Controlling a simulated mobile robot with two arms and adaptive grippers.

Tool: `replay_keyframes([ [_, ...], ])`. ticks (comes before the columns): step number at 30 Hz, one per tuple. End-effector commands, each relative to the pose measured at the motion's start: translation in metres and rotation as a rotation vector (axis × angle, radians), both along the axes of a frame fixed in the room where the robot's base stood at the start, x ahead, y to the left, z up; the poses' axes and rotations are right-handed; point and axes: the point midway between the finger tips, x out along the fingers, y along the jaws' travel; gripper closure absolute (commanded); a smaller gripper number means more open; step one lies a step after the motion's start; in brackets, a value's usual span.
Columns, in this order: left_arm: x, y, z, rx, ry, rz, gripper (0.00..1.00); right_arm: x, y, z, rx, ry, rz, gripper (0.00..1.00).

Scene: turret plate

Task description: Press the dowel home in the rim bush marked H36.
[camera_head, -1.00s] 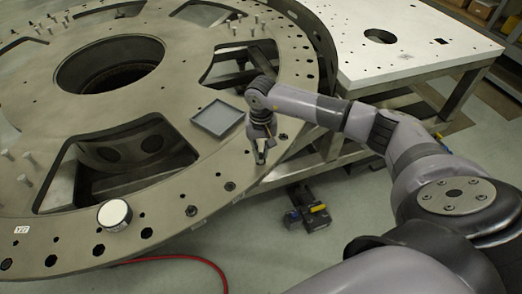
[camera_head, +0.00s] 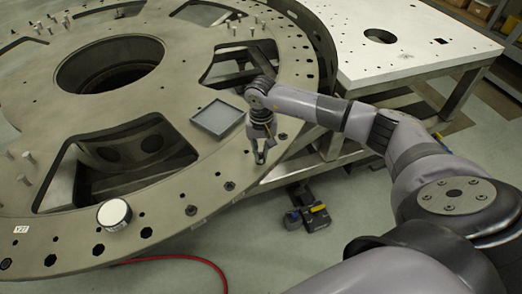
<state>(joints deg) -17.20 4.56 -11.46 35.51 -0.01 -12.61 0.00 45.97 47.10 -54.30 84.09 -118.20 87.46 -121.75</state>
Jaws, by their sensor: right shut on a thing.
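The turret plate (camera_head: 185,150) is a large grey ring with windows and a round central opening. Bush holes (camera_head: 191,210) run along its rim. My right gripper (camera_head: 260,155) points down at the rim, just right of a grey tray. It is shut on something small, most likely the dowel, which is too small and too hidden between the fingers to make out. I cannot tell whether it touches a bush. No H36 mark is readable; a small white label (camera_head: 21,229) sits on the rim at left. My left gripper is not in view.
The grey square tray (camera_head: 218,118) lies on the plate beside the gripper. A white-topped round puck (camera_head: 114,213) sits on the near rim. Several pins (camera_head: 28,157) stand on the plate. A white table (camera_head: 400,40) stands at right. A red hose (camera_head: 190,260) lies on the floor.

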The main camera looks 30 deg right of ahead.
Motion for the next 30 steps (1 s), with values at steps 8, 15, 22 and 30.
replay_keyframes([
  [8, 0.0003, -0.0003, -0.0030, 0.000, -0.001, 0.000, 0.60, -0.0015, 0.0006, -0.0048, 0.000, 0.004, 0.001, 1.00],
  [15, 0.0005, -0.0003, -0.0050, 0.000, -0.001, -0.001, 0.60, -0.0017, 0.0006, -0.0069, 0.001, 0.005, 0.001, 1.00],
  [22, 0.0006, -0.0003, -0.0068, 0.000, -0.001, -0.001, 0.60, -0.0018, 0.0008, -0.0088, 0.001, 0.005, 0.002, 1.00],
  [30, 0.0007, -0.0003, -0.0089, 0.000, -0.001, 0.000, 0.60, -0.0019, 0.0008, -0.0110, 0.000, 0.007, 0.002, 1.00],
])
